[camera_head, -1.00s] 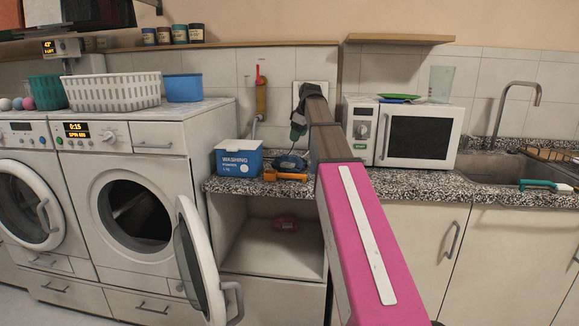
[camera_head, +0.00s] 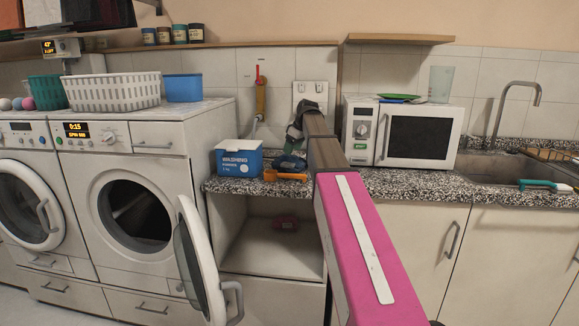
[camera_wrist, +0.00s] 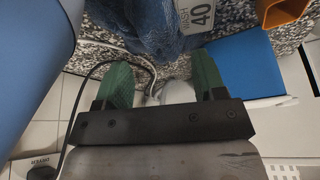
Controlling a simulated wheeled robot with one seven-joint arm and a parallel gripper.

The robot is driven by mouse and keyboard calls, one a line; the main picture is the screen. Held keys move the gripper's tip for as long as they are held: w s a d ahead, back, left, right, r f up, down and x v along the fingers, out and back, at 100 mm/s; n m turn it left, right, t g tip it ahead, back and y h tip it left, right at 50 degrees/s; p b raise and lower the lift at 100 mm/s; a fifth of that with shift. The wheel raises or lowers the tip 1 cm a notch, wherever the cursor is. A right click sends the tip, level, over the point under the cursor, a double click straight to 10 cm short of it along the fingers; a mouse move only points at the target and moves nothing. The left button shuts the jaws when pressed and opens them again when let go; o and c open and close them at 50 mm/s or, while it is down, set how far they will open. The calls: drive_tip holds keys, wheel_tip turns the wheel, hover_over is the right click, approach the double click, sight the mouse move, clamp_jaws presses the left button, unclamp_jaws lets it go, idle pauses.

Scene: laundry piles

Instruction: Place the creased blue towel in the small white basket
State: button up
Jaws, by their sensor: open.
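The creased blue towel (camera_head: 290,162) lies bunched on the speckled counter, partly behind an orange object. In the wrist view the towel (camera_wrist: 150,22) is at the top centre, just beyond the fingertips. My gripper (camera_wrist: 160,78) is open, its two green fingers apart with no towel between them. In the head view my gripper (camera_head: 294,140) is small and dark, just above the towel; its fingertips are hard to make out. The white slatted basket (camera_head: 113,93) stands on top of the washing machine at the left, its inside mostly hidden.
A blue washing powder box (camera_head: 239,158) stands left of the towel; the orange object (camera_head: 284,177) lies in front. A microwave (camera_head: 405,132) is at the right. A blue tub (camera_head: 184,88) stands beside the basket. The washer door (camera_head: 200,260) hangs open.

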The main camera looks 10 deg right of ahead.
sight(289, 162)
drive_tip(key=x, duration=0.3)
drive_tip(key=shift+s+f, duration=0.1)
drive_tip(key=shift+f, duration=0.25)
drive_tip(key=shift+c, duration=0.3)
drive_tip(key=c, duration=1.1)
